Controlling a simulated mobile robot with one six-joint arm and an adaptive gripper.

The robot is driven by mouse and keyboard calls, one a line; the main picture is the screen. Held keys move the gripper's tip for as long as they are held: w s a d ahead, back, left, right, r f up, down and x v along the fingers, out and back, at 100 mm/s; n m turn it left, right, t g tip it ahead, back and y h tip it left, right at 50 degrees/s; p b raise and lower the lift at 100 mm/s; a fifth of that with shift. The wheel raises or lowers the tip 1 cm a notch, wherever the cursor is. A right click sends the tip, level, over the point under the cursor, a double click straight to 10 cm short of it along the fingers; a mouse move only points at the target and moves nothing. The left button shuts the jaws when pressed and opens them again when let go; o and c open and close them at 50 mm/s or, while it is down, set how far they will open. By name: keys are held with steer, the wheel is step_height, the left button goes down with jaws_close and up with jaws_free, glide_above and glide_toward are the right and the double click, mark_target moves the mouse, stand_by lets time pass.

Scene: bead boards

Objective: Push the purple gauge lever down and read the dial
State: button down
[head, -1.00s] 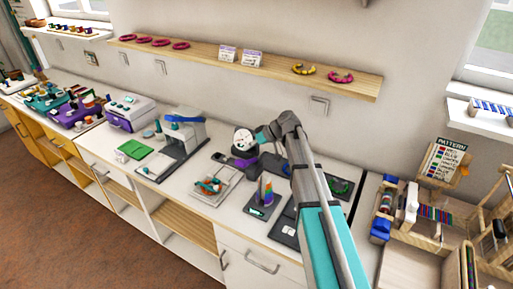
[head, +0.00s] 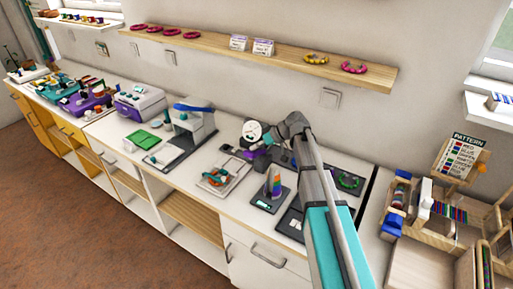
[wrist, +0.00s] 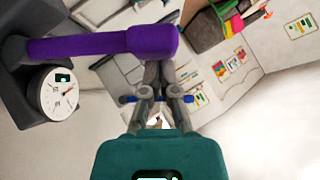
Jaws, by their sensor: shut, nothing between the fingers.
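The gauge's purple lever (wrist: 105,42) runs across the upper left of the wrist view from a dark housing. Its thick end lies right at the tips of my gripper (wrist: 160,68); I cannot tell whether they touch. My gripper is shut and empty. The gauge's round white dial (wrist: 60,92) faces the wrist camera, with a needle and a small dark display with a green mark; the reading is too small to make out. In the head view the dial (head: 252,131) stands above the purple lever (head: 256,153), with my gripper (head: 268,139) beside them, partly hidden by my wrist.
A grey stand with a blue handle (head: 190,125) is to the left. A wall shelf (head: 290,61) runs above. Wooden racks (head: 440,215) are at right.

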steer(key=shift+s+a+f+b, duration=0.35)
steer(key=shift+s+f+b, duration=0.2)
steer(key=shift+f+b, duration=0.25)
steer(key=shift+w+r+p, duration=0.1)
steer(key=shift+r+p, duration=0.15)
steer(key=shift+p, duration=0.05)
steer(key=r+p, duration=0.2)
steer(key=w+r+p, duration=0.1)
steer(key=shift+d+r, duration=0.3)
steer(key=shift+d, duration=0.05)
steer(key=p+v, duration=0.6)
steer(key=v, duration=0.4)
steer(key=shift+s+p, duration=0.25)
steer(key=shift+p, duration=0.1)
steer(key=shift+a, duration=0.15)
